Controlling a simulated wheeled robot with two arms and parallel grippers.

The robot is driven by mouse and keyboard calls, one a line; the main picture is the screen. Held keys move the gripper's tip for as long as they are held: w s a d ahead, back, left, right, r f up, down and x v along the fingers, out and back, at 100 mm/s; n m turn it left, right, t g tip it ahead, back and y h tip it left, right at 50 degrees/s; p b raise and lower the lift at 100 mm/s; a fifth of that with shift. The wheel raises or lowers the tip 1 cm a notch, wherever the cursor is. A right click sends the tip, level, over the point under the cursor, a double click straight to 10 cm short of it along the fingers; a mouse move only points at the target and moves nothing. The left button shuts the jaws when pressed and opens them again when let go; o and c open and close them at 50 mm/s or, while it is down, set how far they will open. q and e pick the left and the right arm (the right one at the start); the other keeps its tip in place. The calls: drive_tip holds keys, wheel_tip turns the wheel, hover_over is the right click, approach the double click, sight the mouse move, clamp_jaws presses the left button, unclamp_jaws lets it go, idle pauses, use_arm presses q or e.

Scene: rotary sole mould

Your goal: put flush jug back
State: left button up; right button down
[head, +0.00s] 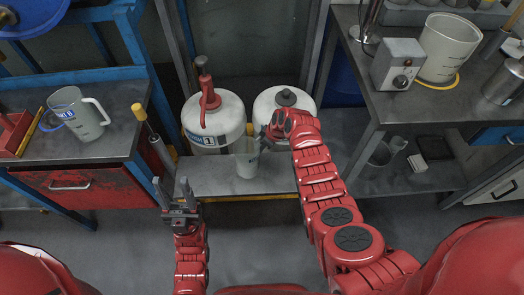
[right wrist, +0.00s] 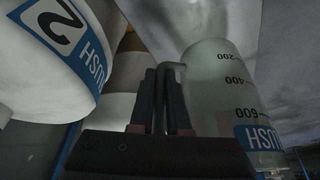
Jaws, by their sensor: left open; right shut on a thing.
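A pale translucent jug (head: 247,162) is in front of two white drums, over the low grey bench. In the right wrist view the jug (right wrist: 215,95) shows volume marks and a blue label partly reading "USH". My right gripper (head: 268,137) is shut on the jug's handle; its fingers (right wrist: 165,80) meet there in the right wrist view. Whether the jug touches the bench is unclear. My left gripper (head: 175,192) is open and empty, low in front of the bench's left end. Another jug (head: 78,114) stands on the left table.
The left drum (head: 214,118) has a red pump; the right drum (head: 276,101) has a dark cap. A labelled drum (right wrist: 50,45) is close by in the wrist view. The right table (head: 425,103) holds a grey control box (head: 397,64) and a large beaker (head: 447,48).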

drive_tip(key=shift+f+b, duration=0.3)
drive_tip(key=shift+f, duration=1.3)
drive_tip(key=shift+f, duration=0.15)
drive_tip(key=c, duration=0.9)
unclamp_jaws()
